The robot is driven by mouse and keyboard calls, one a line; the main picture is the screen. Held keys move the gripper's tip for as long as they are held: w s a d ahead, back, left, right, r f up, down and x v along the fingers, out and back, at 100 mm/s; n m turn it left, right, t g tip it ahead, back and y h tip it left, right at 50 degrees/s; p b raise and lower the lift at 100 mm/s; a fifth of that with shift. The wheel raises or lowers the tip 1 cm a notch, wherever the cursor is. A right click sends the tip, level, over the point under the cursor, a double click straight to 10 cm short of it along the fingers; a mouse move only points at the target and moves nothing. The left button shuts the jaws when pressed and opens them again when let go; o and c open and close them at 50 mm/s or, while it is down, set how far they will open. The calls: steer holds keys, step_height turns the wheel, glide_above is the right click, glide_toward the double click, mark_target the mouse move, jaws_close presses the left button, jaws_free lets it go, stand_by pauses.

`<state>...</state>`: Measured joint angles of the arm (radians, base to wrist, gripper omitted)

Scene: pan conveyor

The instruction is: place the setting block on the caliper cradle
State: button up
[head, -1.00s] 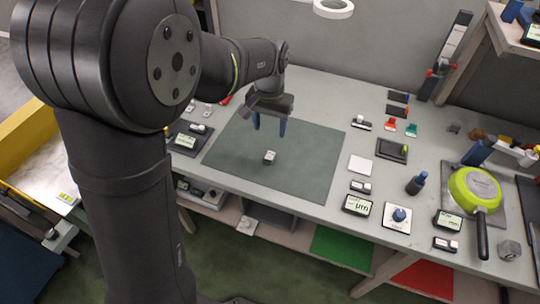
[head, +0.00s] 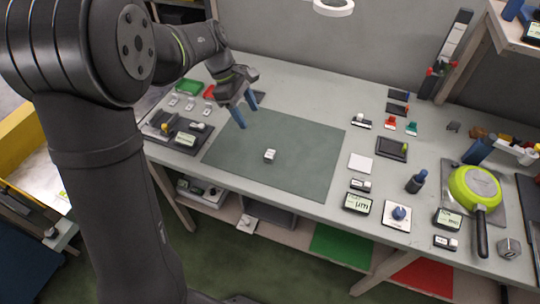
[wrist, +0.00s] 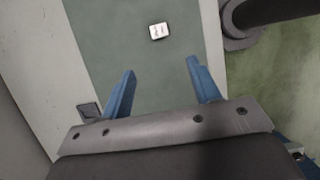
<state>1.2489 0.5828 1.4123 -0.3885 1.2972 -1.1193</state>
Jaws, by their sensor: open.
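A small pale block (head: 269,155) with dark marks on top, which looks like the setting block, lies on the green mat. It also shows in the wrist view (wrist: 159,31), ahead of the fingertips. My gripper (head: 246,112) has two blue fingers, spread apart with nothing between them. It is above the mat's back left corner, up and left of the block and apart from it. In the wrist view my gripper (wrist: 161,70) points toward the block's side of the mat. I cannot tell for sure which item is the caliper cradle; a dark fixture with a yellow part (head: 164,122) stands left of the mat.
The green mat (head: 310,165) is otherwise clear. Displays and small blocks (head: 187,138) stand at its left, with a green tray (head: 188,87) behind. To the right are a white square (head: 361,163), a blue-knobbed box (head: 398,214) and a green pan (head: 474,187).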

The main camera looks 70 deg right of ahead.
mark_target(269, 153)
steer(key=x, duration=1.6)
steer(key=shift+f, duration=0.1)
steer(key=shift+c, duration=0.5)
steer(key=shift+d, duration=0.1)
jaws_close()
